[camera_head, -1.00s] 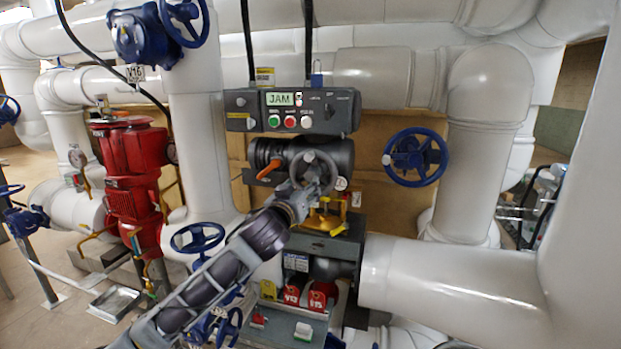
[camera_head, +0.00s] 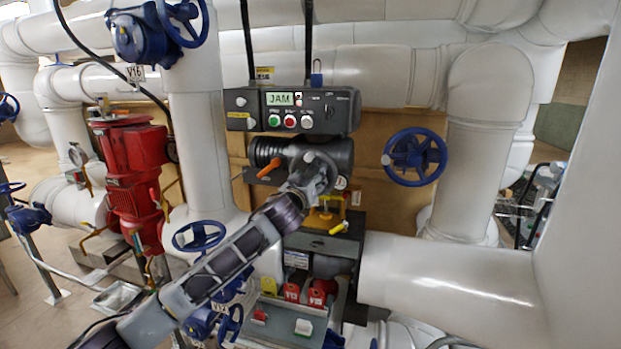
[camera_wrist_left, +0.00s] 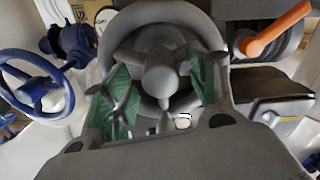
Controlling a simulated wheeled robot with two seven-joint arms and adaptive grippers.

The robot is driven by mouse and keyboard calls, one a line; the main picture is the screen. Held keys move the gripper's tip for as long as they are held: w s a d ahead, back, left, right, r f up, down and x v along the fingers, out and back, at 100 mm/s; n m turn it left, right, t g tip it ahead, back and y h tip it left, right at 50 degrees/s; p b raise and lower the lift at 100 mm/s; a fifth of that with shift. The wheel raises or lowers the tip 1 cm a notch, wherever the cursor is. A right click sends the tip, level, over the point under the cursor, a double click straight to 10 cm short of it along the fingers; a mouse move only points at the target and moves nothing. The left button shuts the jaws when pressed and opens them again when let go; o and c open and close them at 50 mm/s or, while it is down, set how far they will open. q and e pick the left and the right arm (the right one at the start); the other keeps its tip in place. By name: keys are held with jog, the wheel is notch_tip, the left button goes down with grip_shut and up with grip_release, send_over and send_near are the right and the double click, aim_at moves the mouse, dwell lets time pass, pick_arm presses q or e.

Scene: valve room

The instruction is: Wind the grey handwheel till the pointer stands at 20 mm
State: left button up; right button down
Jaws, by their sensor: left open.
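The grey handwheel (camera_wrist_left: 196,26) fills the top middle of the left wrist view, with its hub and spokes facing me. In the head view it sits on the dark actuator body and is mostly hidden behind my left gripper (camera_head: 312,174). In the left wrist view my left gripper (camera_wrist_left: 158,88) is open, its green-padded fingers on either side of the hub, in front of the wheel. I cannot tell whether they touch it. The pointer and its mm scale cannot be made out. My right gripper is not in view.
A control box (camera_head: 292,110) with a display reading JAM is above the actuator. An orange lever (camera_head: 268,168) is left of the wheel. A blue handwheel (camera_head: 414,157) is to the right. A yellow bracket (camera_head: 322,219) and white pipes (camera_head: 450,292) are below and beside.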

pick_arm(q)
jog(key=shift+w, duration=0.25)
jog(key=shift+c, duration=0.5)
grip_shut()
